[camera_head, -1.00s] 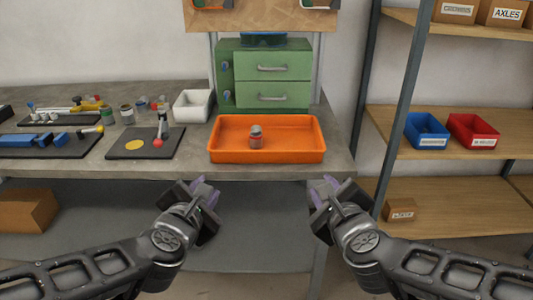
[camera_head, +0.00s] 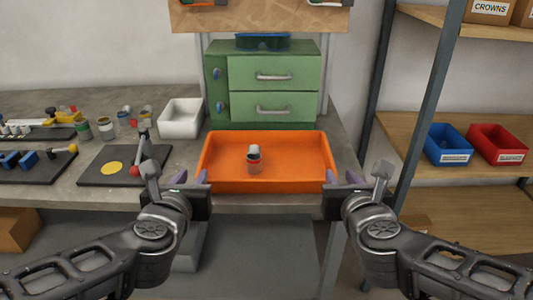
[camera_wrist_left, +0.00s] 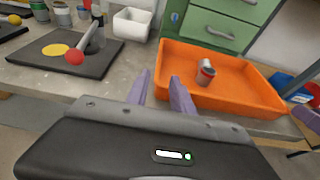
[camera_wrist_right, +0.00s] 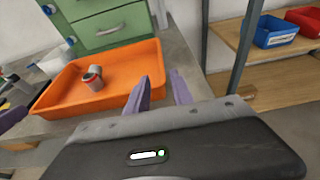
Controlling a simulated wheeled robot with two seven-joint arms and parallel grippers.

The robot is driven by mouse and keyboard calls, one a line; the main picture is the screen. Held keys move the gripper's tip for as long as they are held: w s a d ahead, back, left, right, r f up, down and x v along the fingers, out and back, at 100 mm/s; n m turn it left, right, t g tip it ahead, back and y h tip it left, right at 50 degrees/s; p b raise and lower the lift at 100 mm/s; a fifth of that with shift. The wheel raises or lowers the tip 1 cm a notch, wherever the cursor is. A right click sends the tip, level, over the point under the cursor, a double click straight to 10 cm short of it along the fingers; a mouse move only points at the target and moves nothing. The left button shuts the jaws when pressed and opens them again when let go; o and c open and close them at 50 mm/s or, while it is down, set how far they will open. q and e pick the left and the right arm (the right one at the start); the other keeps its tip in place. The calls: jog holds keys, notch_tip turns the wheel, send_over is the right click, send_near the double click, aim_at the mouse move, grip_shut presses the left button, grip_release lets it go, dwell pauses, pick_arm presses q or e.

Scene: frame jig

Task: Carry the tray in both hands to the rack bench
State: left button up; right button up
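The orange tray (camera_head: 300,158) sits on the grey workbench in front of a green drawer cabinet, with a small grey-and-red can (camera_head: 254,160) inside it. The tray and can also show in the left wrist view (camera_wrist_left: 240,92) and the right wrist view (camera_wrist_right: 120,92). My left gripper (camera_head: 188,180) is at the tray's near left corner, its purple fingers apart with nothing between them. My right gripper (camera_head: 342,180) is at the near right corner, its fingers also apart and empty. I cannot tell whether any finger touches the tray.
The green drawer cabinet (camera_head: 272,88) stands behind the tray. A white bin (camera_head: 182,118) and a dark board (camera_head: 105,168) with a red-balled lever lie to the left. A shelf rack (camera_head: 500,140) with blue and red bins stands at the right.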

aim_at(204, 158)
dwell(0.3)
